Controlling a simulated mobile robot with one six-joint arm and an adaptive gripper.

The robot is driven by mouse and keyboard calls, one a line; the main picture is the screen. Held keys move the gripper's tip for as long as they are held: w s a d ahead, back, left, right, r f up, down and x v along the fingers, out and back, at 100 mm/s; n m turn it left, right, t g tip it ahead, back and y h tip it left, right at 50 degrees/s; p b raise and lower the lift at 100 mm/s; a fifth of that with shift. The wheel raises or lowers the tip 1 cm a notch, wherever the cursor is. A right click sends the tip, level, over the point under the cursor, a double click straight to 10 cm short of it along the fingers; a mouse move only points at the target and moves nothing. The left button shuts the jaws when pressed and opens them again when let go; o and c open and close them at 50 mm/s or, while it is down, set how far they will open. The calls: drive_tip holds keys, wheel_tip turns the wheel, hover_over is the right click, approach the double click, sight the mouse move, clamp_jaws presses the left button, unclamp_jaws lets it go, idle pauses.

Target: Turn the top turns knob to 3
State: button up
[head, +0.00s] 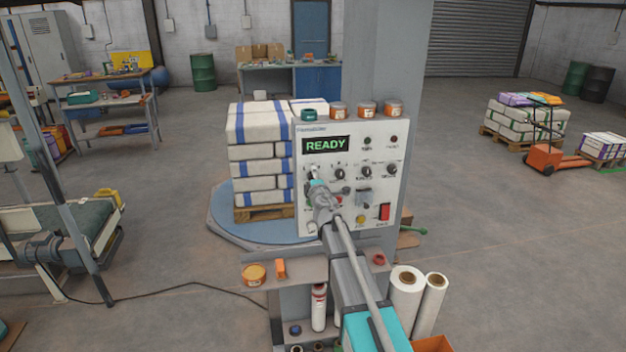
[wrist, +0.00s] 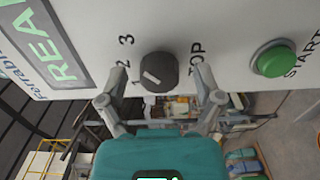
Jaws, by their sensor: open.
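The top turns knob (wrist: 158,72) is dark and round, with a white pointer mark. In the wrist view the numbers 1, 2 and 3 are printed to its left and "TOP" to its right. The pointer mark lies on the side near 1 and 2; its exact setting is hard to tell. My gripper (wrist: 150,86) is open, with one finger on each side below the knob and nothing held. In the head view my gripper (head: 319,190) is at the left part of the white control panel (head: 375,150), covering some controls.
A green START button (wrist: 273,61) is to the right of the knob in the wrist view. The display (head: 326,145) reads READY. Other knobs (head: 367,172) and a red switch (head: 384,211) share the panel. Stacked sacks (head: 258,155) stand close behind its left edge.

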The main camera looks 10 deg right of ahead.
drive_tip(key=shift+s, duration=0.1)
drive_tip(key=s, duration=1.2)
drive_tip(key=shift+d, duration=0.2)
drive_tip(key=shift+d, duration=0.1)
drive_tip(key=s+d+f+m+g+h+b, duration=0.3)
drive_tip(key=s+d+f+m+g+h, duration=0.55)
drive_tip(key=f+m, duration=0.6)
drive_tip(key=s+a+f+m+g+y, duration=0.1)
drive_tip(key=s+a+f+g+y, duration=0.1)
drive_tip(key=s, duration=0.4)
drive_tip(key=s+a+f+m+g+y+b, duration=0.1)
drive_tip(key=s+a+f+g+y, duration=0.2)
drive_tip(key=s, duration=0.4)
drive_tip(key=s+a+f+m+g+y+b, duration=0.1)
drive_tip(key=s+a+f+g+y, duration=0.1)
drive_tip(key=s, duration=0.4)
wheel_tip(320, 180, down, 3)
drive_tip(key=shift+s+a+r+m+g+y, duration=0.15)
drive_tip(key=shift+s+r+m+g+y, duration=0.2)
drive_tip(key=shift+g, duration=0.9)
